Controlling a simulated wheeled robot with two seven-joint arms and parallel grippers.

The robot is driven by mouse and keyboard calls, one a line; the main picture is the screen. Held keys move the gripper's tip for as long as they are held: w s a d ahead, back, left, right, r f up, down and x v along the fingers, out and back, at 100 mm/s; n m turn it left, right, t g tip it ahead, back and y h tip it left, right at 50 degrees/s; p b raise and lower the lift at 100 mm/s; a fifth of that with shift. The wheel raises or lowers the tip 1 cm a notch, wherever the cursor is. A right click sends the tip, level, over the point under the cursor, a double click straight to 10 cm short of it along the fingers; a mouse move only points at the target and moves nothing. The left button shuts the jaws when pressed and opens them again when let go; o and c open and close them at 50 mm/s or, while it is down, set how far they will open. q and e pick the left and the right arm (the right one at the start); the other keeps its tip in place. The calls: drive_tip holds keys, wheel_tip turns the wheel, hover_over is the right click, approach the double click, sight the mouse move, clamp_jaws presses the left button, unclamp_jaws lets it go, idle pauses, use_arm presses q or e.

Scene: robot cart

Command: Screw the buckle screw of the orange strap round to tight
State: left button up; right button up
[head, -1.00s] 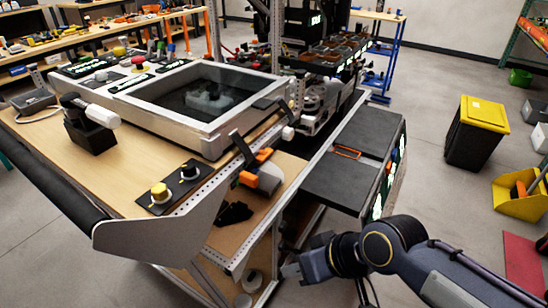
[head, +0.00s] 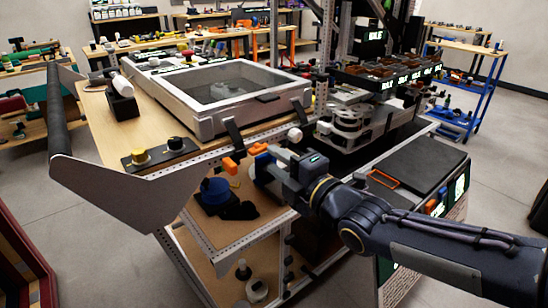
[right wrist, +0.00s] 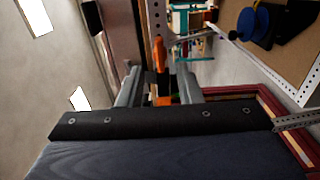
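Two orange pieces, which look like the orange strap (head: 230,164), show at the cart's edge in the head view. In the right wrist view, the orange strap (right wrist: 159,54) stands upright ahead of the fingers, with more orange low between them. I cannot make out the buckle screw. My right gripper (head: 262,168) is at the cart's edge, close beside the orange pieces. In the right wrist view its two fingers (right wrist: 160,90) are apart, with orange in the gap; contact cannot be told. My left gripper is not in view.
The framed glass panel (head: 225,92) lies on the cart top. A blue round part (head: 214,190) lies on the shelf below. A metal side plate (head: 120,205) sticks out front left.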

sight(262, 151)
drive_tip(key=shift+x, duration=2)
clamp_jaws()
